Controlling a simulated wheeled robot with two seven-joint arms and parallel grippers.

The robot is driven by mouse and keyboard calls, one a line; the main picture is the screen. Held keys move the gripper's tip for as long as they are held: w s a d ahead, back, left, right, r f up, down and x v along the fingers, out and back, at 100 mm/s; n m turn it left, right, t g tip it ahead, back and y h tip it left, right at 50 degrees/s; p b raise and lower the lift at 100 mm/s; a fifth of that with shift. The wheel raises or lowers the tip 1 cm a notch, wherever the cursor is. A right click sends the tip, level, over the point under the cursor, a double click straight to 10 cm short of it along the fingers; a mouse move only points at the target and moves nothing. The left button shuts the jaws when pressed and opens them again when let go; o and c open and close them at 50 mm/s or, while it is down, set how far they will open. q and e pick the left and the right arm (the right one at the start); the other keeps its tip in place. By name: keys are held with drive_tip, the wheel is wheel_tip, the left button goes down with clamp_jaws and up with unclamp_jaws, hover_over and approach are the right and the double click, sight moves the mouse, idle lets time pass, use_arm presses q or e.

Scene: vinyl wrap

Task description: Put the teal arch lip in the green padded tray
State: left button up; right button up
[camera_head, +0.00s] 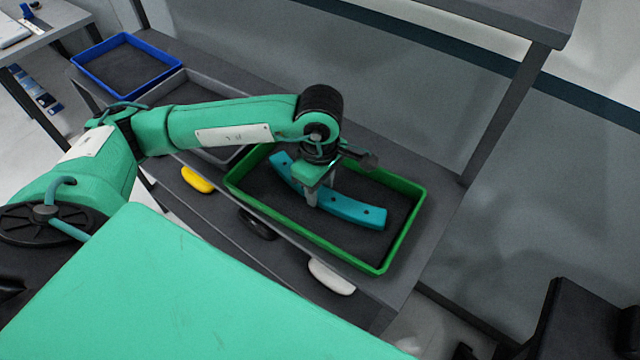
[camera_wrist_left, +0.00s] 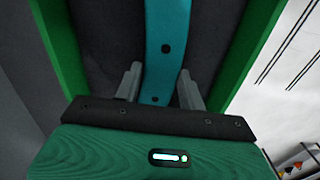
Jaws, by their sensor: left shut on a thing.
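The teal arch lip (camera_head: 350,210) is a long curved strip with dark holes. It is inside the outline of the green padded tray (camera_head: 385,262), whose floor is dark. I cannot tell whether the strip touches the floor. My left gripper (camera_head: 312,200) reaches down over the tray and is shut on the strip near its middle. In the left wrist view the strip (camera_wrist_left: 168,40) runs between the two fingers (camera_wrist_left: 160,90), and the green tray walls (camera_wrist_left: 62,45) stand on both sides. My right gripper is out of view.
A grey tray (camera_head: 178,82) stands beside the green one, partly behind my left arm. A blue tray (camera_head: 108,42) is further left. Yellow (camera_head: 197,180), black (camera_head: 257,224) and white (camera_head: 331,276) pieces lie along the front. A dark post (camera_head: 510,110) rises at the right.

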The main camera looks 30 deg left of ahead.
sight(320, 191)
use_arm(q)
drive_tip(key=o, duration=1.1)
drive_tip(key=shift+r, duration=0.2)
wheel_tip(320, 191, up, 12)
drive_tip(key=b, duration=0.2)
